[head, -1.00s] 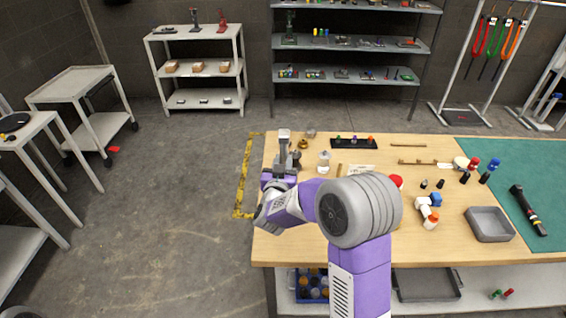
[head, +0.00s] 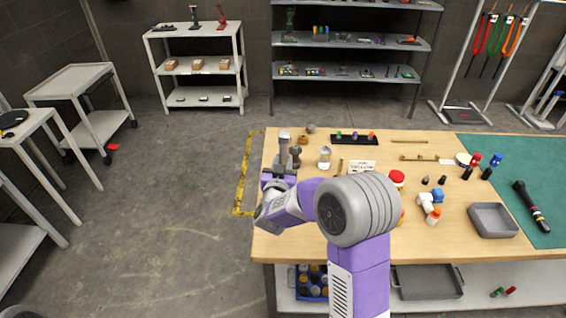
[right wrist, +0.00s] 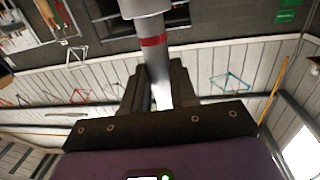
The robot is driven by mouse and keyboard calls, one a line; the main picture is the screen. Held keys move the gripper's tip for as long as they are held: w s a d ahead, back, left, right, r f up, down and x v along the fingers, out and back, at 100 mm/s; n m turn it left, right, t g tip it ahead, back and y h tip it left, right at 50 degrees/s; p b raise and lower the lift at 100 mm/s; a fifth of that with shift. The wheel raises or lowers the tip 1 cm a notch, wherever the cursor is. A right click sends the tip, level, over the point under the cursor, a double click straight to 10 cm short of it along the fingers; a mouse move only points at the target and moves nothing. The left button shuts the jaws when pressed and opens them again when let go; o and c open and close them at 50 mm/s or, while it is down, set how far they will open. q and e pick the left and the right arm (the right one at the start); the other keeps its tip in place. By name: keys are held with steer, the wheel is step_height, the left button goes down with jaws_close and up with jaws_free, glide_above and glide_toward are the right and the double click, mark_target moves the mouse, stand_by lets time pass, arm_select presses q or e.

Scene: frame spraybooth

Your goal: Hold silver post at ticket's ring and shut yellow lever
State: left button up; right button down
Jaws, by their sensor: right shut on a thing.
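My right gripper (head: 281,163) is at the left edge of the wooden workbench. It is shut on the silver post (head: 284,139), which stands up out of the jaws. In the right wrist view the post (right wrist: 160,85) runs between the two fingers. A red ring (right wrist: 153,41) circles it just beyond the fingertips, with a wider silver part above. A white card with dark print (head: 362,167), probably the ticket, is on the bench right of the gripper; its text is too small to read. I cannot make out a yellow lever. My left gripper is not in view.
Near the gripper are a grey-capped jar (head: 324,158), a brass piece (head: 304,143) and a black strip with coloured knobs (head: 354,139). A grey tray (head: 492,235) and a green mat (head: 508,165) lie to the right.

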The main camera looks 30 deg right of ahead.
steer(key=shift+f+b, duration=1.3)
steer(key=shift+f, duration=0.2)
steer(key=c, duration=0.8)
jaws_free()
steer(key=v, duration=0.7)
steer(key=shift+s+a, duration=0.15)
steer(key=shift+s, duration=0.1)
